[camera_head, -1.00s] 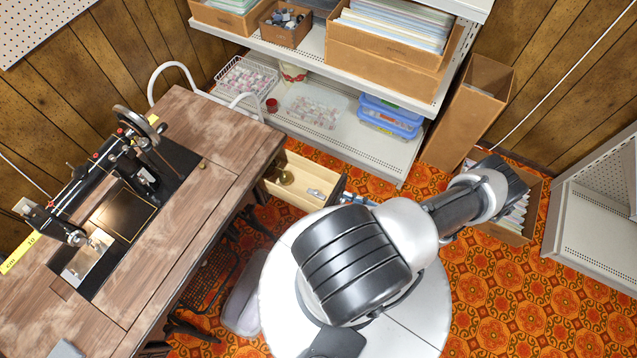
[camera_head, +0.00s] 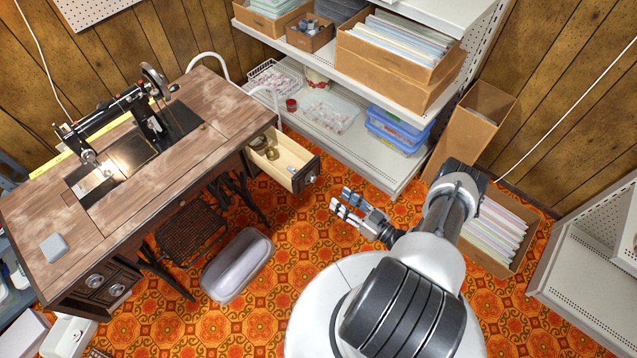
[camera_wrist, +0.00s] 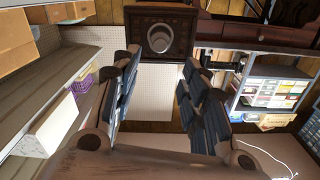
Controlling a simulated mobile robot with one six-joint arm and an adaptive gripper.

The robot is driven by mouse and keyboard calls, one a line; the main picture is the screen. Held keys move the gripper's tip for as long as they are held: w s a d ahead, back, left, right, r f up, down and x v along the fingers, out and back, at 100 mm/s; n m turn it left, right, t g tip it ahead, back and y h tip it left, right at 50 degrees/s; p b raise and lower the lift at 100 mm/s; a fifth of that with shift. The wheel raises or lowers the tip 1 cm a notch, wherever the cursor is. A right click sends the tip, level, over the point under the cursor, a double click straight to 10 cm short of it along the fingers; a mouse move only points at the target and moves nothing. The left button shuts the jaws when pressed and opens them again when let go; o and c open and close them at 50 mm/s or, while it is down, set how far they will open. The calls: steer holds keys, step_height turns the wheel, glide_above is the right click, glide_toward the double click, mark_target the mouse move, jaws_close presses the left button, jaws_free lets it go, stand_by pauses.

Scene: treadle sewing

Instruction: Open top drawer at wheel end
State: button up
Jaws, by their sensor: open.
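The wooden sewing table (camera_head: 190,150) carries a black treadle sewing machine with its handwheel (camera_head: 154,80) toward the back right end. The top drawer (camera_head: 299,172) at that end stands pulled well out, with pale wooden insides and a few small items in it. Its dark front has a round knob (camera_head: 311,178), which also shows in the wrist view (camera_wrist: 160,38). My gripper (camera_head: 343,200) is open and empty, a little to the right of and apart from the drawer front. In the wrist view my fingers (camera_wrist: 160,68) are spread, with the knob beyond them.
A metal shelf (camera_head: 385,165) with boxes and tubs stands behind the drawer. A cardboard box of papers (camera_head: 505,232) is on the floor at right. A grey rounded object (camera_head: 238,264) lies on the floor below the table. Patterned floor is clear around my gripper.

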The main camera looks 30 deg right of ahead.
mark_target(314, 181)
steer(key=b+x, duration=0.2)
steer(key=x, duration=0.9)
steer(key=shift+f, duration=0.1)
steer(key=shift+c, duration=0.2)
jaws_close()
